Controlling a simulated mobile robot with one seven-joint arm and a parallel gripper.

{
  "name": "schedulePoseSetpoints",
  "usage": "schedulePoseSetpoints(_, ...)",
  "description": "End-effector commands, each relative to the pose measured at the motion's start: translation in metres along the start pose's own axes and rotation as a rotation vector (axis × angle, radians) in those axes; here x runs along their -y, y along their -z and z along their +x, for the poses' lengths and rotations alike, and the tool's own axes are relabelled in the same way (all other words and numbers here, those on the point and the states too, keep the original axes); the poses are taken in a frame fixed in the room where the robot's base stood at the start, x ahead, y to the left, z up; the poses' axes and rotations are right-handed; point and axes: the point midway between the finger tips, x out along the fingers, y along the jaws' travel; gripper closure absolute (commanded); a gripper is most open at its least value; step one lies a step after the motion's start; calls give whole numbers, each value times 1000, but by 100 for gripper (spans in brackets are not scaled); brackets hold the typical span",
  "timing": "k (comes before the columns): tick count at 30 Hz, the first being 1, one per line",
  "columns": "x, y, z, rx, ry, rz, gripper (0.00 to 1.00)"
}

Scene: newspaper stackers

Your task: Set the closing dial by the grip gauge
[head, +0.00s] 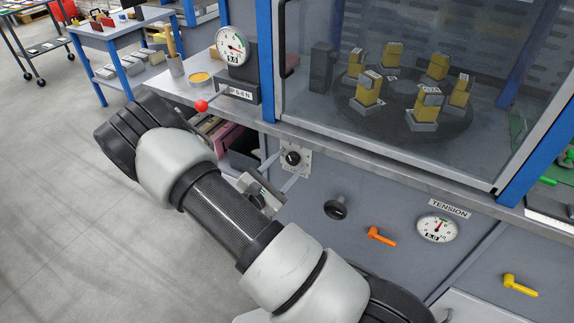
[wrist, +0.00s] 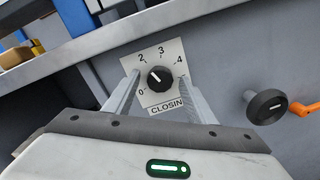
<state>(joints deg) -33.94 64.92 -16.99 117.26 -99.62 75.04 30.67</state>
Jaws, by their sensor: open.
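The closing dial (wrist: 161,79) is a black knob on a white plate lettered "CLOSIN", with 0, 2, 3 and 4 readable. Its white mark points up and left, between 0 and 2. It also shows in the head view (head: 292,158) on the grey front panel. My gripper (wrist: 158,88) is open, with one finger on each side of the knob; contact cannot be told. It also shows in the head view (head: 279,172). A round white gauge (head: 232,44) stands on a dark block at the bench's left; its small label and reading are hard to make out.
A second gauge (head: 437,228) is marked "TENSION". A black knob (head: 336,209), an orange lever (head: 381,237) and a yellow lever (head: 519,285) stick out of the panel. A red ball-ended lever (head: 202,106) projects from the bench. Yellow blocks stand behind glass.

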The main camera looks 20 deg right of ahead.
Motion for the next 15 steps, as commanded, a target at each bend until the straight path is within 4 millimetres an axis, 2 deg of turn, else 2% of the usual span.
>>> schedulePoseSetpoints(1, 0, 0, 0, 0, 0, 0, 53)
schedulePoseSetpoints(8, 0, 0, 0, 0, 0, 0, 91)
schedulePoseSetpoints(15, 0, 0, -1, 1, -1, -20, 91)
